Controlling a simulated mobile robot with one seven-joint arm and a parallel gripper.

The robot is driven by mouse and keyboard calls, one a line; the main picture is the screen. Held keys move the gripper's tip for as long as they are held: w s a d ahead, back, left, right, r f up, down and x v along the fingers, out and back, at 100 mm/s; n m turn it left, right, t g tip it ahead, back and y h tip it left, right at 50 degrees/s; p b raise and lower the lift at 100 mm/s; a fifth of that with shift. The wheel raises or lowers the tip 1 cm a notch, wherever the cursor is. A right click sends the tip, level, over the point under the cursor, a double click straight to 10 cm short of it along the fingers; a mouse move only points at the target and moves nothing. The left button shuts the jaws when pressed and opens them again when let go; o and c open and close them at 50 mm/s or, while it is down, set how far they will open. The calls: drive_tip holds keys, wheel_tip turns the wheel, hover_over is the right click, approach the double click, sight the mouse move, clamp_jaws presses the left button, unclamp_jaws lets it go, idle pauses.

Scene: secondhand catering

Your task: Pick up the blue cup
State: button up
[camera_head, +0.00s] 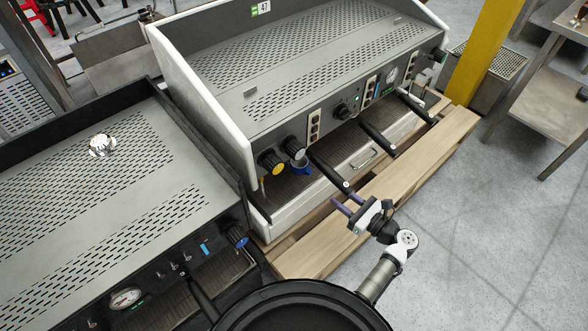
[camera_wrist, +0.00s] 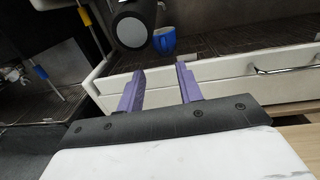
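The blue cup (camera_head: 301,167) stands on the drip tray of the white-sided espresso machine, below the front panel and partly hidden by a grey-faced knob. In the wrist view the blue cup (camera_wrist: 164,40) shows beyond my fingers, partly covered by the dark round knob at its left. My gripper (camera_head: 345,204) has two purple fingers, spread apart with nothing between them. It is in front of the machine, to the right of and nearer than the cup. In the wrist view my gripper (camera_wrist: 160,72) points toward the drip tray, with a gap to the cup.
The espresso machine (camera_head: 300,60) rests on a wooden pallet (camera_head: 318,243). Its black portafilter handle (camera_head: 330,172) sticks out between cup and gripper. A grey-faced knob (camera_wrist: 131,32) hangs close by the cup. A second machine (camera_head: 90,190) stands at left.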

approach(310, 172)
drive_tip(key=x, duration=0.3)
drive_tip(key=shift+x, duration=2.95)
drive_tip(key=shift+w+d, duration=0.1)
drive_tip(key=shift+c, duration=0.5)
clamp_jaws()
